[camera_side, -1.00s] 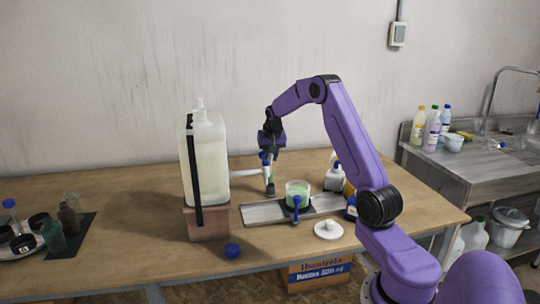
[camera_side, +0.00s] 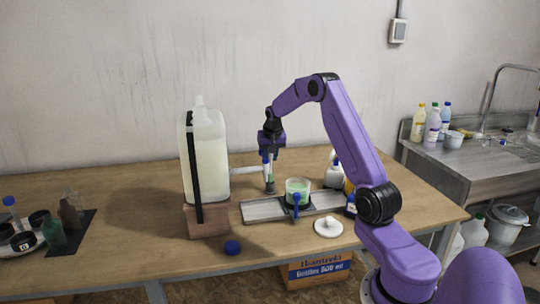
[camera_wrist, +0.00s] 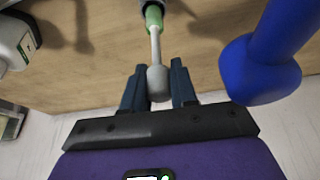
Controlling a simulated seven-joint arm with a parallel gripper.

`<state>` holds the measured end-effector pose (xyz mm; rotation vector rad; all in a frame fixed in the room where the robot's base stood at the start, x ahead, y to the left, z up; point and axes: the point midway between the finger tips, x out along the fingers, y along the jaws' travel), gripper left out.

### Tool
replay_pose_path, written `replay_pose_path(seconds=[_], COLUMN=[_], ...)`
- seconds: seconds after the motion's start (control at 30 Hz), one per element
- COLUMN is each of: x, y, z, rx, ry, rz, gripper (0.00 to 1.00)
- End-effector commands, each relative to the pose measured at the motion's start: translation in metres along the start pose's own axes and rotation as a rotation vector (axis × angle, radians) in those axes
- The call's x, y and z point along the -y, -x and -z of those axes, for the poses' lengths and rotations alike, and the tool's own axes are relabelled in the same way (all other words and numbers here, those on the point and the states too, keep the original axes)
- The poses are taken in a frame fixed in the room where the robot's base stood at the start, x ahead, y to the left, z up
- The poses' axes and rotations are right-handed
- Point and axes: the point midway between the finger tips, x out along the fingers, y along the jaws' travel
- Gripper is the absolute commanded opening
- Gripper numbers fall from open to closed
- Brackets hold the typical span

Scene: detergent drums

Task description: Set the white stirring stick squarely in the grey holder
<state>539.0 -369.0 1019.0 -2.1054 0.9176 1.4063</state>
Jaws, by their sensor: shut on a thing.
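My gripper (camera_side: 269,156) points down over the work strip in the side view. In the wrist view my gripper (camera_wrist: 158,88) is shut on the thick pale end of the white stirring stick (camera_wrist: 156,55). The stick runs away from the jaws to a green band (camera_wrist: 154,16). Beyond the band is the grey holder (camera_wrist: 150,3), cut off by the top edge. In the side view the grey holder (camera_side: 270,188) stands below my gripper, with the stick (camera_side: 266,171) roughly upright above it. I cannot tell how deep the stick sits or whether it is square.
A large translucent drum (camera_side: 205,155) stands left, its white pipe reaching towards my gripper. A cup of green liquid (camera_side: 298,188) stands right of the holder on a grey strip (camera_side: 262,211). A blue part (camera_wrist: 265,62) looms close right of the jaws. Front table is mostly clear.

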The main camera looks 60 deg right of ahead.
Motion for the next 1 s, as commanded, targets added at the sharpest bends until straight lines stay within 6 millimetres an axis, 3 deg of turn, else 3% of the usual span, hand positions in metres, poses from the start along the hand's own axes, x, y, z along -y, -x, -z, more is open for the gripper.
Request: replay_pose_path(seconds=[0.73, 0.77, 0.8, 0.83, 1.0], x=[0.0, 0.0, 0.0, 0.0, 0.0], y=[-0.016, -0.016, -0.016, -0.016, -0.016], z=[-0.007, -0.007, -0.007, -0.007, -0.007], rx=[0.001, 0.001, 0.001, 0.001, 0.001], ry=[0.0, 0.0, 0.0, 0.0, 0.0], rz=[0.0, 0.0, 0.0, 0.0, 0.0], gripper=[0.0, 0.37, 0.5, 0.57, 0.57])
